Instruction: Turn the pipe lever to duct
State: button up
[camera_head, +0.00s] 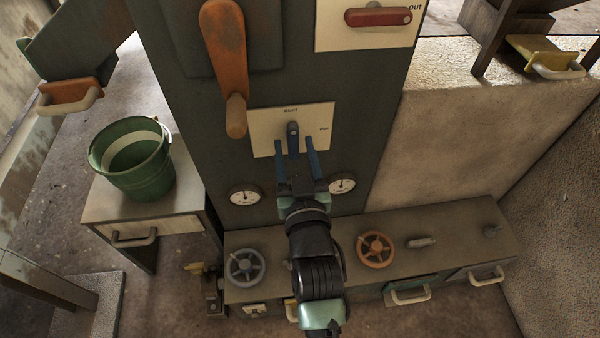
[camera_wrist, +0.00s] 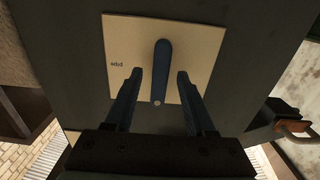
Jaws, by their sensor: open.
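The pipe lever (camera_head: 292,132) is a short dark-blue bar on a cream plate (camera_head: 262,122) on the dark panel. The plate has a small label at its top, apparently "duct", and one at its right that looks like "pipe". In the wrist view the lever (camera_wrist: 162,62) stands upright in the picture, with a pale dot at its lower end. My gripper (camera_head: 295,146) is open in front of the plate. In the wrist view its blue fingers (camera_wrist: 159,73) appear on either side of the lever, with gaps to both. Whether the tips reach its depth is unclear.
An orange lever (camera_head: 228,60) hangs above left, and a red lever (camera_head: 378,17) sits above right. Two gauges (camera_head: 244,194) flank my gripper below the plate. A low bench with valve wheels (camera_head: 376,249) stands beneath. A green bucket (camera_head: 135,165) stands at left.

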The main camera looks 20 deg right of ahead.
jog(key=p+v, duration=0.3)
jog(key=v, duration=0.9)
jog(key=shift+s+p, duration=0.2)
jog(key=shift+p, duration=0.2)
